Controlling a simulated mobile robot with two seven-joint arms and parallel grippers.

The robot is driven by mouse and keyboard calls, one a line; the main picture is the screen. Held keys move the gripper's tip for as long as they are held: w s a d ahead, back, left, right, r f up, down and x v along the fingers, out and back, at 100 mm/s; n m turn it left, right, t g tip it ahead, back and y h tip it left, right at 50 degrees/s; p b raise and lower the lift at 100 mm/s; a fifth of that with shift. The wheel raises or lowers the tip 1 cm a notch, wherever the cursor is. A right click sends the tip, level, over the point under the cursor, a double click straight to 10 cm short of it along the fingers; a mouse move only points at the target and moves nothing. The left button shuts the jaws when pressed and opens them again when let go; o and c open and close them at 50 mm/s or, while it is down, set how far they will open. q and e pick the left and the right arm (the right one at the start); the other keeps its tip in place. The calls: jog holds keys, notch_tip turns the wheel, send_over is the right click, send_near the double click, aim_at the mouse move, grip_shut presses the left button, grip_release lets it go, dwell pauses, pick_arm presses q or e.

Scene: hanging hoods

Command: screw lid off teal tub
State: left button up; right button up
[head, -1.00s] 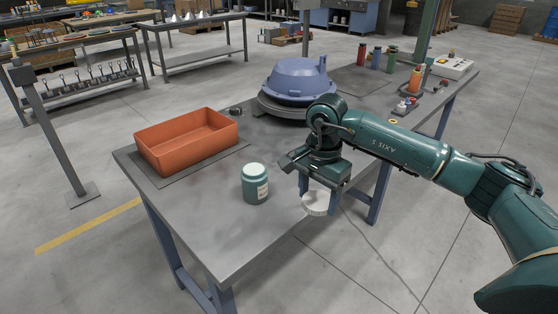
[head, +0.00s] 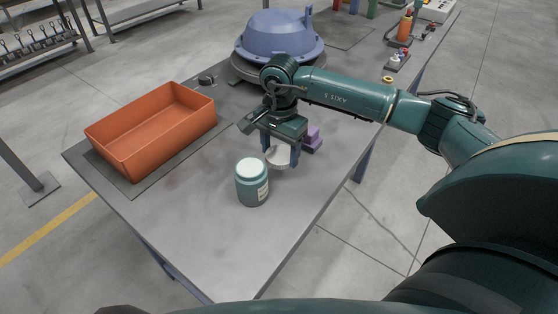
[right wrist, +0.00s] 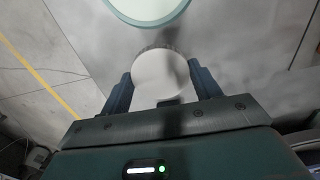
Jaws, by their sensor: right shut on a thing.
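The teal tub (head: 252,184) stands upright on the table, with a pale label on its side. Its top shows a whitish round surface; in the right wrist view the tub (right wrist: 186,20) has a teal rim around this pale surface. My right gripper (head: 281,162) is shut on a white round lid (head: 278,155), just behind and to the right of the tub. The lid (right wrist: 160,76) sits between both fingers in the right wrist view, ribbed at its edge and apart from the tub. My left gripper is not in view.
An orange bin (head: 150,135) stands on a dark mat at the left. A blue hood (head: 280,38) on a round base is at the back. A purple block (head: 312,138) lies just right of my right gripper. The table (head: 215,230) is clear in front of the tub.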

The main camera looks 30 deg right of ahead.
aim_at(279, 155)
notch_tip(279, 155, down, 5)
jog(key=shift+r, duration=0.15)
jog(key=shift+f, duration=0.25)
jog(key=o, duration=1.1)
jog(key=shift+r+p, duration=0.3)
notch_tip(279, 155, up, 11)
jog(key=shift+w+f+b, duration=0.1)
jog(key=shift+f+b, duration=0.1)
jog(key=shift+b, duration=0.4)
jog(key=shift+r, duration=0.55)
